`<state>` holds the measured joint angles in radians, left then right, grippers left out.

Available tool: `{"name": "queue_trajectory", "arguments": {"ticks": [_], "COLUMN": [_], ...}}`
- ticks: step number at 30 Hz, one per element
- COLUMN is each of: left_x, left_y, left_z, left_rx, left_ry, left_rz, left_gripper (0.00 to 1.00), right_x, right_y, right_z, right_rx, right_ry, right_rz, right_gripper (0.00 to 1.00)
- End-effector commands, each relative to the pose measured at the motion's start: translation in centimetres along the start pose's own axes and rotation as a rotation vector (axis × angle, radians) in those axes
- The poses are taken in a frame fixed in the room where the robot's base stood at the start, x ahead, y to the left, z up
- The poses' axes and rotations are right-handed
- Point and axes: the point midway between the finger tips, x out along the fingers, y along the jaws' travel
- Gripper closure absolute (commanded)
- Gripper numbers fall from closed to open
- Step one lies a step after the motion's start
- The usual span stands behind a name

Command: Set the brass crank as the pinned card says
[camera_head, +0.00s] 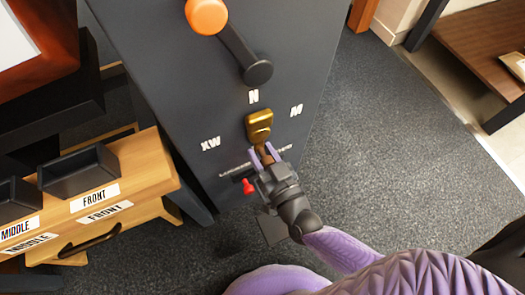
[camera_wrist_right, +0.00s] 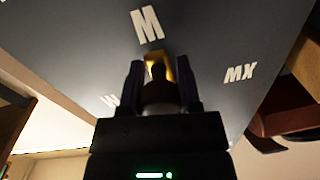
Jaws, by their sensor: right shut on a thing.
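The brass crank (camera_head: 259,122) is mounted on the front of a dark grey cabinet (camera_head: 165,60). Its brown handle points down in the head view, toward my right gripper (camera_head: 264,156). My right gripper is shut on this handle. In the wrist view the handle (camera_wrist_right: 159,88) stands between the two dark fingers, with brass behind it. Pale letter marks surround the crank: XW (camera_head: 211,143) at left, what looks like N (camera_head: 253,97) above, and M (camera_head: 296,110) at right. I cannot make out a pinned card. My left gripper is not in view.
A black lever with an orange knob (camera_head: 206,16) is above the crank. A red knob (camera_head: 248,187) by a pale scale sits close below my gripper. Carpet is clear at right.

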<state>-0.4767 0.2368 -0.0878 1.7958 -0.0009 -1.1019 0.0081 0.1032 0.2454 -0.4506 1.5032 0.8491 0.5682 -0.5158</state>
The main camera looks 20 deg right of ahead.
Motion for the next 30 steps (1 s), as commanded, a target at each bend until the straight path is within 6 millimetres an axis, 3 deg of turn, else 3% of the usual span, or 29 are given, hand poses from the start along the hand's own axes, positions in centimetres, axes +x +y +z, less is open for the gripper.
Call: {"name": "queue_trajectory", "arguments": {"ticks": [1, 3, 30], "left_x": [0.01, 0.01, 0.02], "left_y": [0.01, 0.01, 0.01], "left_z": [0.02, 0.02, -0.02], "left_rx": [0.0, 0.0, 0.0], "left_ry": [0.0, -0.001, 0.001], "left_rz": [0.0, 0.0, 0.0], "left_gripper": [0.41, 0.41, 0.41], "right_x": [-0.01, -0.01, -0.04], "right_y": [-0.01, -0.02, -0.02], "right_z": [0.01, 0.02, 0.06], "right_rx": [0.0, 0.0, 0.0], "right_ry": [0.0, 0.0, -0.001], "right_rz": [0.0, 0.0, 0.0], "right_gripper": [0.9, 1.0, 1.0]}}
